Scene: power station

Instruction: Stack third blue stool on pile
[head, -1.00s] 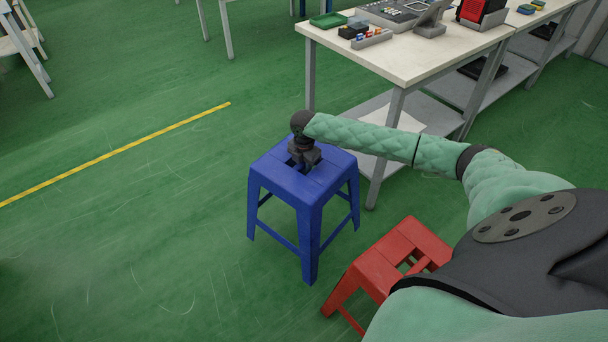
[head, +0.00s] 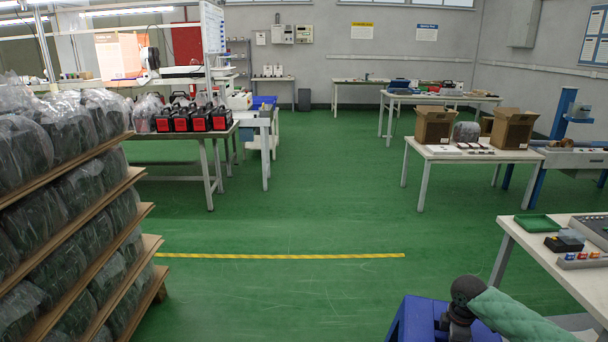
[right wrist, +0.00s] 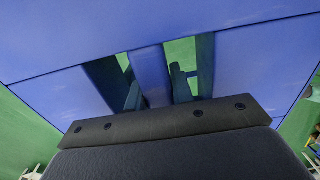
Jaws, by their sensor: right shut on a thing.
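A blue stool (head: 412,318) is at the bottom right of the head view, partly cut off by the lower edge. My right gripper (head: 457,326) is on top of its seat. In the right wrist view, the blue seat (right wrist: 60,35) fills the upper picture, and the fingers of my right gripper (right wrist: 156,85) reach into its two slots, shut on the bar between them. The stool's legs are hidden. No pile of stools can be made out. My left gripper is not in view.
A rack of bagged goods (head: 75,235) stands close on the left. A white table (head: 545,240) with a green tray (head: 538,223) is close on the right. A table with cardboard boxes (head: 470,153) stands farther back. Green floor with a yellow line (head: 290,256) lies clear ahead.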

